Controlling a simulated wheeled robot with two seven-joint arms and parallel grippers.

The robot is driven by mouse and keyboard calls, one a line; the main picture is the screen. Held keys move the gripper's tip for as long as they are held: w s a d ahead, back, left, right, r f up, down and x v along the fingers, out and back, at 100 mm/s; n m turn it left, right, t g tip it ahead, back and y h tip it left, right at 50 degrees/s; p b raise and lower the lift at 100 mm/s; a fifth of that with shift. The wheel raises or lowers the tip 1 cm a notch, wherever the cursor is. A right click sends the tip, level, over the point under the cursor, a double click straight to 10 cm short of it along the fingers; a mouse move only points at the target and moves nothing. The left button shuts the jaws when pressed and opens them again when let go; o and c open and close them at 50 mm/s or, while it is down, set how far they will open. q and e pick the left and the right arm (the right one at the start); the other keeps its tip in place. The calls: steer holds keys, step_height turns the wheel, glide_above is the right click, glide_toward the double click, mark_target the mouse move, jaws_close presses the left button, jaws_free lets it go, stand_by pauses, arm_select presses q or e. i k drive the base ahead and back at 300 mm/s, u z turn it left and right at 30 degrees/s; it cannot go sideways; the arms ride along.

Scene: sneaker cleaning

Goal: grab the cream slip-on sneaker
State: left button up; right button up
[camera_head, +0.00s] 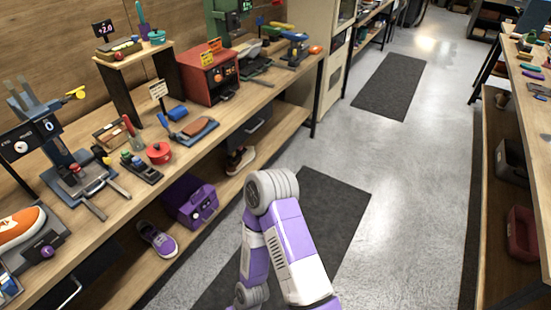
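I cannot make out a clearly cream slip-on sneaker. On the lower shelf under the left workbench lies a small shoe (239,160) with a pale sole and dark upper parts; its type is too small to tell. A purple sneaker (158,239) with a pale sole lies nearer on the same shelf. An orange sneaker (22,226) sits at the left edge of the bench top, partly cut off. One of my purple and white arms shows at bottom centre, with its elbow raised. Neither of my grippers is in view.
A purple box (190,202) stands between the two shelf shoes. The bench top (214,130) holds a red machine (210,77), a red pot (159,152) and several tools. Dark mats (391,86) lie on the open grey floor. Another bench (525,87) stands at right.

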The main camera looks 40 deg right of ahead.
mark_target(242, 158)
steer(key=z, duration=1.05)
steer(key=k, duration=1.3)
steer(key=z, duration=0.75)
steer(key=i, duration=3.05)
steer(key=u, duration=1.95)
steer(key=i, duration=1.05)
steer(key=u, duration=0.25)
